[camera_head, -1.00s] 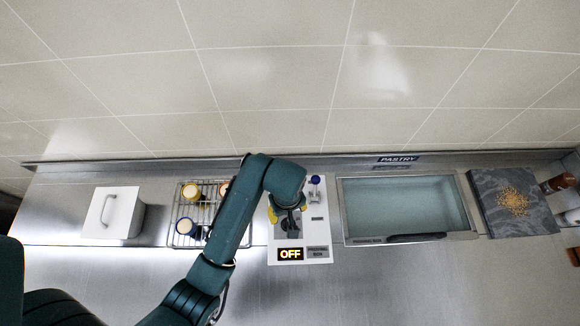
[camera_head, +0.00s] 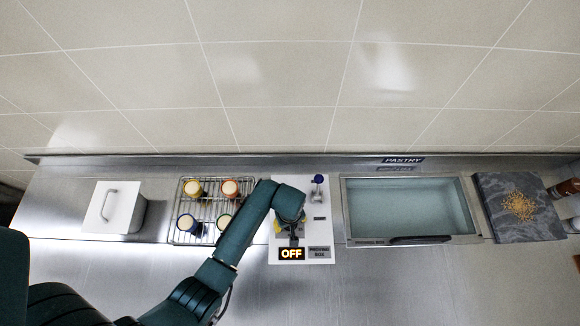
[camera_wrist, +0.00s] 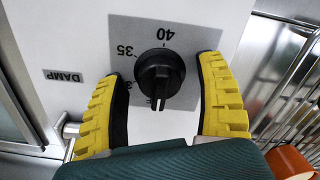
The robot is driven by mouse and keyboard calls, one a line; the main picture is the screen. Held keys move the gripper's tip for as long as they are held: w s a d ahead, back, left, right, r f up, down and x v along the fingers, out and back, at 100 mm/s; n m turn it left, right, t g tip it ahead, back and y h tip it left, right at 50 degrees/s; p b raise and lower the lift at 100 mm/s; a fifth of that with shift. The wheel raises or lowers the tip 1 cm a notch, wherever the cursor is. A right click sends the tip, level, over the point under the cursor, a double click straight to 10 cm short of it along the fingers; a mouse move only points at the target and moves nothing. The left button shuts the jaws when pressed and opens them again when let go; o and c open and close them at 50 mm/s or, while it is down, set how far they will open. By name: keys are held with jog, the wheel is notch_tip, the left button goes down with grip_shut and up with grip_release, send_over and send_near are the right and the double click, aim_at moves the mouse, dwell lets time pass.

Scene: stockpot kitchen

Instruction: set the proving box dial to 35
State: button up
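The proving box control panel (camera_head: 322,226) is a white plate on the steel counter. Its display (camera_head: 291,254) reads OFF. In the wrist view the black dial (camera_wrist: 160,76) sits on a grey scale patch with the marks 35 (camera_wrist: 125,50) and 40 (camera_wrist: 164,36); other marks are partly hidden by my fingers. The knob's ridge points toward the bottom of the wrist view, away from those marks. My gripper (camera_wrist: 165,100) has its yellow fingers apart, one on each side of the dial, with gaps between them and the knob. In the head view my arm hides the dial.
A blue-topped lever (camera_head: 318,180) stands on the panel behind my gripper. A wire rack (camera_head: 176,238) with several jars is to the left. The glass-topped proving box (camera_head: 408,208) is to the right, then a dark stone slab (camera_head: 500,225).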

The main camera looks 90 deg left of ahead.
jog(key=c, duration=1.2)
jog(key=shift+c, duration=0.2)
jog(key=shift+m+p, duration=0.3)
jog(key=m+p, duration=0.2)
jog(key=m, duration=0.2)
jog(key=shift+p, duration=0.4)
jog(key=m+p, duration=0.2)
jog(key=m, duration=0.4)
jog(key=shift+s+d+m, duration=0.1)
jog(key=shift+m, duration=0.2)
jog(key=m+p, duration=0.2)
jog(key=m, duration=0.4)
jog(key=m+p, duration=0.1)
jog(key=m, duration=0.5)
jog(key=shift+f, duration=0.15)
jog(key=shift+m, duration=0.4)
